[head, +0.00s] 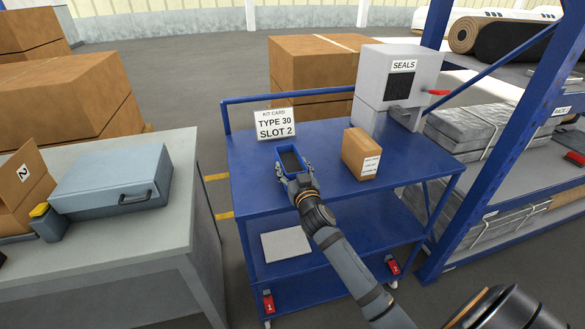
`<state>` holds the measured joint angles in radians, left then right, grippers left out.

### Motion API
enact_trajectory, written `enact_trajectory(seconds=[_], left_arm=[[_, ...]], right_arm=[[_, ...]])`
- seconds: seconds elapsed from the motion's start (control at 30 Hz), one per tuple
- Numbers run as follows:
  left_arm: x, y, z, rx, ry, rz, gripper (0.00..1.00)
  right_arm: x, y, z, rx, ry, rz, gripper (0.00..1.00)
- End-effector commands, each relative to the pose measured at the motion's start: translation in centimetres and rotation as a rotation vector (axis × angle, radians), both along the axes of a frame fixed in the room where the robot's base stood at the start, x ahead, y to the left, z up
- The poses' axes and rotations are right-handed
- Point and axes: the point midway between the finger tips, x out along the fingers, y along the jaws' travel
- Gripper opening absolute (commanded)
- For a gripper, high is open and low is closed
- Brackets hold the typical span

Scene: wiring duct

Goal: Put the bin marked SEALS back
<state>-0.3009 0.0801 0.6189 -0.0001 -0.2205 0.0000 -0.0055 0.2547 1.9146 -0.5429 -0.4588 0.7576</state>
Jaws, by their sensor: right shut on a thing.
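A small blue bin (278,157) with a dark inside is in my right gripper (293,172), over the left part of the blue cart's top. The gripper is shut on the bin's near end. I see no marking on the bin from here, and I cannot tell whether it touches the cart top. A grey cabinet (427,64) with a SEALS label (403,66) stands at the cart's back right. A dark opening (398,87) is below the label. The bin is to the left of the cabinet, apart from it. My left gripper is not in view.
On the blue cart (330,205), a kit card (274,123) reading TYPE 30 SLOT 2 stands behind the bin. A cardboard box (361,154) stands between bin and cabinet. A red handle (438,92) sticks out at the cabinet's right. A blue rack (490,140) stands to the right.

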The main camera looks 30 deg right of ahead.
Motion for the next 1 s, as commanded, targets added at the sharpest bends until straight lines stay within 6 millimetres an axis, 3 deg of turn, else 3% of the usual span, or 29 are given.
enact_trajectory(seconds=[0.33,0.37,0.5,0.87,1.0], left_arm=[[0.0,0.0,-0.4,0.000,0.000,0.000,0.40],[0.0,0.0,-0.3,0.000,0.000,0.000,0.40],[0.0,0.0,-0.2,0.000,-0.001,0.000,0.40],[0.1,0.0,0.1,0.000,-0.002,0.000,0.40],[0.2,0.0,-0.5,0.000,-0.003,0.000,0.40]], right_arm=[[0.0,0.0,-0.4,0.001,-0.002,0.000,0.19],[0.0,0.0,-0.4,0.001,-0.001,0.000,0.64],[0.0,0.0,-0.3,0.000,-0.001,0.000,0.83],[0.0,0.0,0.0,0.000,-0.001,0.000,0.84],[-1.9,0.4,-0.4,-0.002,0.001,0.000,0.84]])
